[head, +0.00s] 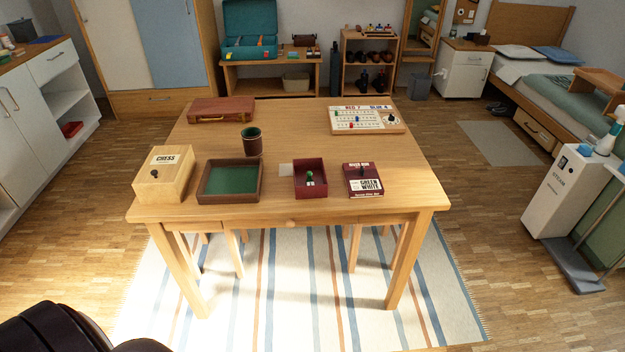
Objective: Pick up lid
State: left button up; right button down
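A wooden table (300,140) stands in front of me. I cannot tell which piece is the task's lid. Neither of my grippers is in view.
A green-lined tray (204,197), a dark cup (251,141), a brown case (221,111) and a scoreboard (366,119) are on the table. A round knob (291,223) marks the front edge.

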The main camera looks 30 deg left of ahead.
aim_at(362, 178)
jog(key=i+j, duration=0.1)
jog(key=j, duration=0.35)
jog(key=i+j+z, duration=0.1)
jog(key=j+z, duration=0.3)
jog(key=j, duration=0.4)
jog(key=j+z, duration=0.35)
jog(key=j, duration=0.45)
jog(key=z, duration=0.45)
